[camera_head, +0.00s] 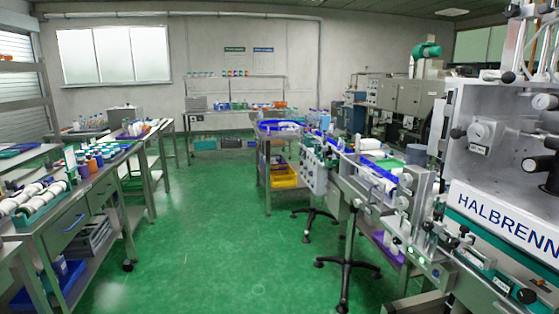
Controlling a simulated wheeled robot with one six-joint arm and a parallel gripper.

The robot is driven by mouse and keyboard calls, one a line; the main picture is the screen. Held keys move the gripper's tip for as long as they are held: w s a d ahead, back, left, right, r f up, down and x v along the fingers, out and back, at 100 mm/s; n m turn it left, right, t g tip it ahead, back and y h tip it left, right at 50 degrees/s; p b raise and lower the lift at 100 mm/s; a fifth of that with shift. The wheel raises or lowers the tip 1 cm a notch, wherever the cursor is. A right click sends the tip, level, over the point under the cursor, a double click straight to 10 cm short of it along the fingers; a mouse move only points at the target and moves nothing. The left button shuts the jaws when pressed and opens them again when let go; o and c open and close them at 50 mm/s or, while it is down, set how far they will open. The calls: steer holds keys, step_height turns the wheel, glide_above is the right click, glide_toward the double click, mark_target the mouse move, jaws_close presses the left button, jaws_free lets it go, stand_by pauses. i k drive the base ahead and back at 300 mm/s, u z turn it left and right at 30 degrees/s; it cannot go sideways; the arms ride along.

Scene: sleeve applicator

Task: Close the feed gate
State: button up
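The sleeve applicator, a large pale machine (500,140) lettered "HALBRENN", fills the right side of the head view and is cut off by the right edge. A narrow conveyor line (345,180) with blue side strips runs from it toward the back. Knobs and small fittings line its near end (430,250). I cannot tell which of these parts is the feed gate, or whether it is open or closed. My gripper is not in view.
A steel workbench (68,228) with bottles and rolls stands at the left. Splayed stand feet (347,266) under the conveyor reach onto the floor. A yellow crate (284,176) sits under a farther table. The green floor (215,235) in the middle is clear.

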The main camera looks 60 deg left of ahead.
mark_target(330, 163)
steer(key=u, duration=2)
steer(key=i, duration=1.2)
steer(key=u, duration=0.3)
steer(key=i, duration=1.95)
steer(key=z, duration=0.35)
steer(key=i, duration=0.65)
steer(key=z, duration=0.1)
